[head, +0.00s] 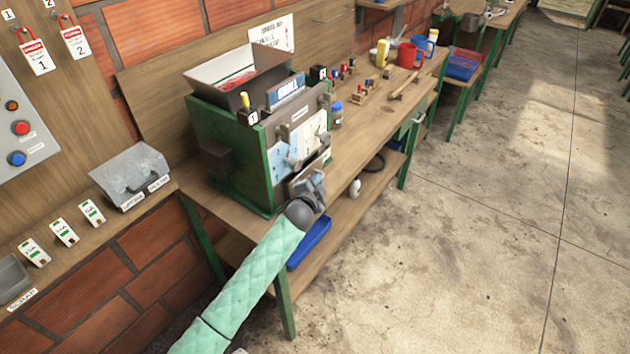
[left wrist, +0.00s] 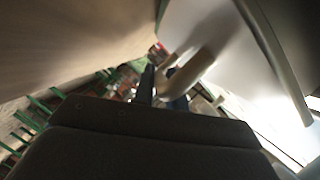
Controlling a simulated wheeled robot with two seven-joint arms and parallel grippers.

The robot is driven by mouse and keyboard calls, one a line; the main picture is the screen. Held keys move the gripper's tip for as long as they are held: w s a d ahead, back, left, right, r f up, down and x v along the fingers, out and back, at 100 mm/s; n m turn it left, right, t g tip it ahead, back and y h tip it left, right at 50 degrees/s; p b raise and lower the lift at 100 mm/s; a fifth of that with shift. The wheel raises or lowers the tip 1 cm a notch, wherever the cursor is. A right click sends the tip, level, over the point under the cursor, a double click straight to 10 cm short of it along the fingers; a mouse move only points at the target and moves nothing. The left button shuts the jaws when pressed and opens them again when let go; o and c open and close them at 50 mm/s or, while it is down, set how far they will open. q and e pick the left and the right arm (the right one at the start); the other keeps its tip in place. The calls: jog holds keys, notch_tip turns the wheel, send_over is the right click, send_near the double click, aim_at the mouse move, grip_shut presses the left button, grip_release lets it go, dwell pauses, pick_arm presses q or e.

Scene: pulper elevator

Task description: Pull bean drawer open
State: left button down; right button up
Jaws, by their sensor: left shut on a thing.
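The green pulper machine (head: 232,140) stands on the wooden bench, with a pale front panel carrying knobs. Low on its front is a grey metal piece, which looks like the bean drawer (head: 305,174). My left gripper (head: 314,188) is at this low front part, its arm in a quilted mint sleeve coming from below. In the left wrist view a dark finger (left wrist: 146,84) stands beside a pale bar (left wrist: 188,72), which looks like the drawer's handle, and the jaws are shut on it. The exact contact is partly hidden. My right gripper is not in view.
A hopper tray with red contents (head: 238,76) tops the machine. A blue tray (head: 309,242) lies on the shelf below. Small coloured parts, a hammer (head: 404,86) and a red mug (head: 408,56) stand farther along the bench (head: 375,128). The concrete floor (head: 470,250) at right is clear.

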pick_arm(q)
jog(key=s+d, duration=0.4)
jog(key=d, duration=0.2)
jog(key=shift+s+d+b, duration=0.15)
jog(key=shift+s+b, duration=0.15)
jog(key=shift+s, duration=0.05)
jog(key=c, duration=1.5)
grip_release()
jog(key=shift+o, duration=0.3)
jog(key=b+v, duration=0.3)
jog(key=v, duration=0.5)
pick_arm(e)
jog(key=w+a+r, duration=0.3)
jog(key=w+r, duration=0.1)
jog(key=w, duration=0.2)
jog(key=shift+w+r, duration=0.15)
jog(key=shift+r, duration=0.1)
